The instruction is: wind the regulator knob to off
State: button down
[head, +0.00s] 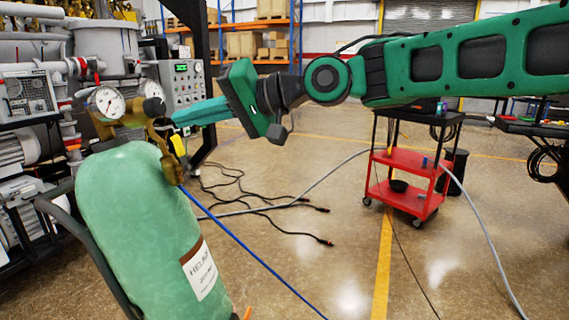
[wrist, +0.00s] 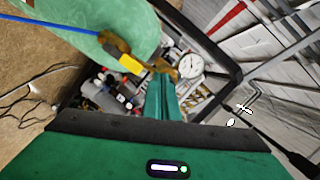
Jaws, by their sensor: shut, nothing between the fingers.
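A green helium cylinder (head: 140,215) stands at the left of the head view, with a brass regulator (head: 158,133) and two round gauges on top. A dark round knob (head: 153,107) shows at the regulator's front, by the small gauge (head: 150,90). My gripper (head: 176,118) is shut and empty, its teal fingers pointing left at the regulator just right of the knob. I cannot tell whether they touch it. In the wrist view, the fingers (wrist: 160,82) point up toward the brass regulator and a white gauge (wrist: 189,66). The knob is not clear there.
A yellow tag (head: 177,144) and a blue hose (head: 250,248) hang from the regulator. Furnace equipment (head: 105,45) stands close behind it. Black cables (head: 255,205) lie on the floor. A red cart (head: 405,185) stands at right, with open floor between.

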jog(key=shift+s+d+r, duration=0.1)
jog(key=shift+s+d, duration=0.05)
jog(key=shift+d, duration=0.35)
jog(key=m, duration=0.6)
send_near(155, 107)
jog(key=s+a, duration=0.1)
jog(key=a, duration=0.7)
jog(key=shift+w+f, duration=0.35)
jog(key=shift+w, duration=0.1)
jog(key=shift+w+d+f, duration=0.1)
jog(key=shift+w+d, duration=0.05)
jog(key=shift+w, duration=0.05)
